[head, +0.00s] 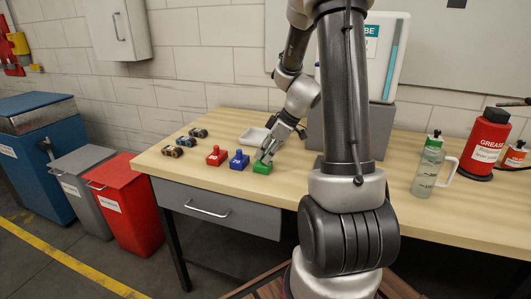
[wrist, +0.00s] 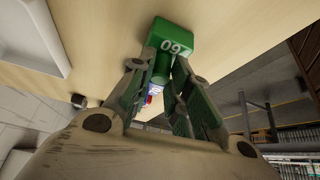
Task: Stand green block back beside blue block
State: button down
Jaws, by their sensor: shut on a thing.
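The green block (head: 262,168) stands on the wooden table at the right end of a short row, just right of the blue block (head: 239,160) with a small gap. In the wrist view the green block (wrist: 174,38) shows a "097" mark and sits between the fingertips. My gripper (head: 265,155) reaches down from above and is shut on the green block's upper part; its fingers also show in the wrist view (wrist: 163,68). Whether the block's base touches the table is hard to tell, but it looks upright at table level.
A red block (head: 216,155) stands left of the blue one. Several small dark metal parts (head: 185,142) lie further left. A white tray (head: 254,136) is behind the blocks.

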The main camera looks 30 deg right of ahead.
jog(key=c, duration=1.3)
grip_release()
jog(key=shift+c, duration=0.2)
jog(key=v, duration=1.2)
jog(key=s+a+r+m+h, duration=0.2)
jog(key=s+a+r+m, duration=0.1)
jog(key=s, duration=0.6)
jog(key=s+a+r+m+h, duration=0.2)
jog(key=s+a+m, duration=0.4)
jog(key=s, duration=0.4)
jog(key=shift+a+r, duration=0.55)
jog(key=shift+r, duration=0.3)
